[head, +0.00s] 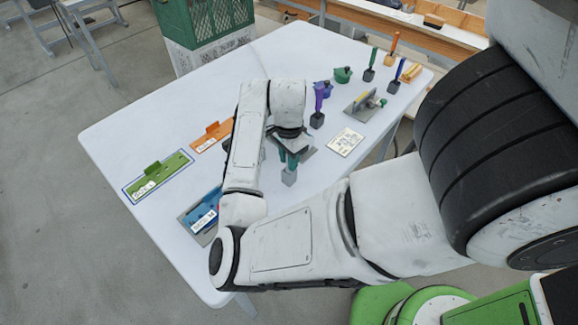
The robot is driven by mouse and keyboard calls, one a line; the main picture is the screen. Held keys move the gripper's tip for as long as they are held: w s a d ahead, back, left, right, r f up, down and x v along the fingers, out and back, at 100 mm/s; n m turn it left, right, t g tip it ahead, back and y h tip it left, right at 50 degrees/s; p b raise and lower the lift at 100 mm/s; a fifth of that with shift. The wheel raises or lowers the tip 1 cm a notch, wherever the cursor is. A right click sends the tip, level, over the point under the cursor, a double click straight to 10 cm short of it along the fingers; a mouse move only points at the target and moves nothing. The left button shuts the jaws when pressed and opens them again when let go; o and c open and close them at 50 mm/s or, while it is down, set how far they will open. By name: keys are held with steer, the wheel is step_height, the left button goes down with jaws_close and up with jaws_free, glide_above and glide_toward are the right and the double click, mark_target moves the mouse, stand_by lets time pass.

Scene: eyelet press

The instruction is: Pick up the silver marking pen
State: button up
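I cannot make out a silver marking pen for certain in the head view; it may be hidden by my arm or too small to tell. My gripper (290,148) points down over the middle of the white table (130,130). A green upright tool in a grey block (289,177) stands right below it. My wrist covers the tool's top, and I cannot tell whether my fingers touch it or are open or shut.
Green (158,176), orange (212,136) and blue (203,214) labelled plates lie left of my arm.

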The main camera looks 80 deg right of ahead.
jaws_close()
